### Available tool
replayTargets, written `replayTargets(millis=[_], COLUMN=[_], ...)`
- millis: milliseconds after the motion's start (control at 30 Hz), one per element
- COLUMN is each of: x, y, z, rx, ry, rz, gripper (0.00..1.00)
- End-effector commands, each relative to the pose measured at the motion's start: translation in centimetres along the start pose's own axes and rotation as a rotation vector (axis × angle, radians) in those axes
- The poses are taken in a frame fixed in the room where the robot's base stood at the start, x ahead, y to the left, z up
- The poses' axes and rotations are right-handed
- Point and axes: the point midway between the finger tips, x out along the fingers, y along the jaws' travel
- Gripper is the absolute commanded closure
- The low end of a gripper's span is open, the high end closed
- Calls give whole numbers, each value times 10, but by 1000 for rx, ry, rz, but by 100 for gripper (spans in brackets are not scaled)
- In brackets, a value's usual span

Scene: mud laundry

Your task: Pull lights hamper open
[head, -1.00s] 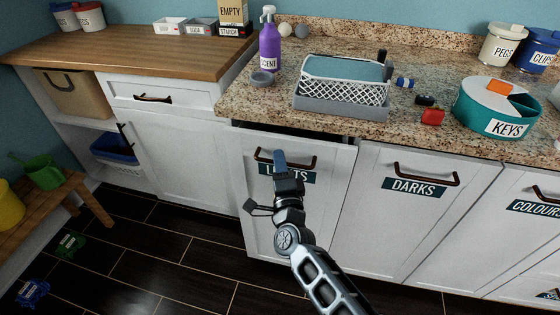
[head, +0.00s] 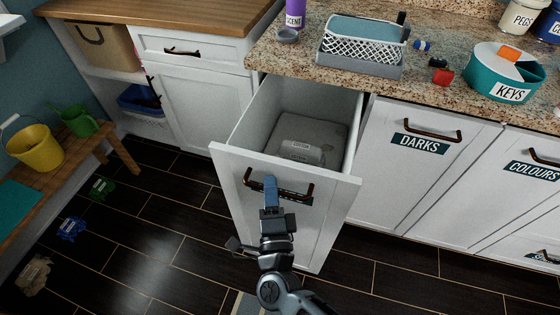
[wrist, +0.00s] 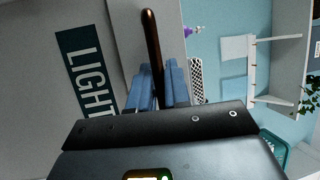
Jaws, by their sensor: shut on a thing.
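The lights hamper (head: 232,188) is a white pull-out drawer standing well out from the counter, with its inside showing. Folded pale items with small labels (head: 301,150) lie at its bottom. Its dark bronze handle (head: 308,193) is on the front panel. My gripper (head: 271,192) is shut on the handle near its left part. In the wrist view the blue fingers (wrist: 158,88) stand on either side of the handle bar (wrist: 152,45). The LIGHTS label (wrist: 82,75) shows beside them in the wrist view; my gripper mostly hides it in the head view.
The darks hamper (head: 408,175) and colours hamper (head: 520,205) are shut to the right. A white basket (head: 358,66) and teal keys tin (head: 500,80) stand on the granite counter. A bench (head: 75,150) with a yellow bucket (head: 35,146) is at left. Dark floor (head: 150,225) between is mostly clear.

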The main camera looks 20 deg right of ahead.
Motion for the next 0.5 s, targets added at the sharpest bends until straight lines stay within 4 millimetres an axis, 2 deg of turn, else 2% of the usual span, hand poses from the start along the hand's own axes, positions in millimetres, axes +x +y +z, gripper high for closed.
replayTargets(millis=[33,200,500], x=[-11,-35,-52], y=[-1,-5,-9], z=[4,14,21], rx=[-1,0,-1], ry=[-2,-1,1], rz=[3,3,2], gripper=[100,100,100])
